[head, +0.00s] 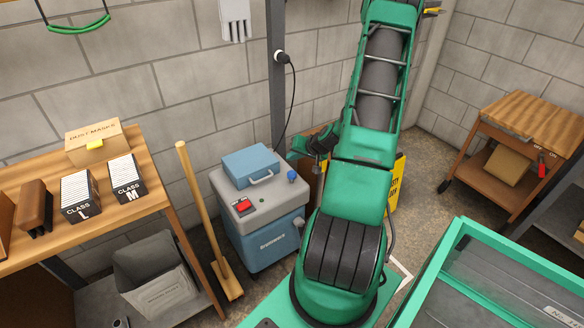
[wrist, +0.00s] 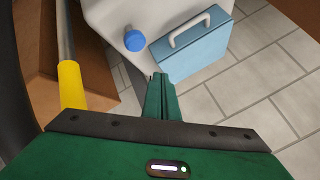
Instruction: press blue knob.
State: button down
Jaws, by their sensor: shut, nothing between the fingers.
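The blue knob (head: 292,175) sits on the grey top of a blue and grey machine (head: 270,240), at its right side. In the wrist view the blue knob (wrist: 134,40) is on the pale top, beside a blue case with a grey handle (wrist: 195,45). My gripper (wrist: 160,78) is shut and empty. Its green fingertips show just below and right of the knob in the picture, apart from it. In the head view my gripper shows small and partly hidden, just right of and above the knob.
A red switch (head: 243,205) is on the machine's front left. The blue case (head: 251,165) stands on its top. A wooden-handled tool (head: 205,220) leans at left, near a wooden bench (head: 150,195). A yellow sign (head: 396,185) stands behind my arm.

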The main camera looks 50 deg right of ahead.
jog(key=s+a+r+n+g+y, duration=0.1)
jog(key=s+a+r+n+g, duration=0.15)
jog(key=a+r, duration=0.45)
jog(key=s+a+r+g, duration=0.3)
jog(key=s+a+r, duration=0.5)
jog(key=s, duration=0.4)
jog(key=s+a+r+n+g, duration=0.1)
jog(key=s+a+r+g, duration=0.2)
jog(key=s+a+r, duration=0.5)
jog(key=s+r, duration=0.3)
jog(key=shift+s+a+r, duration=0.2)
jog(key=shift+s+r, duration=0.05)
jog(key=shift+s, duration=0.1)
jog(key=shift+s+f+g, duration=0.1)
jog(key=shift+g, duration=0.15)
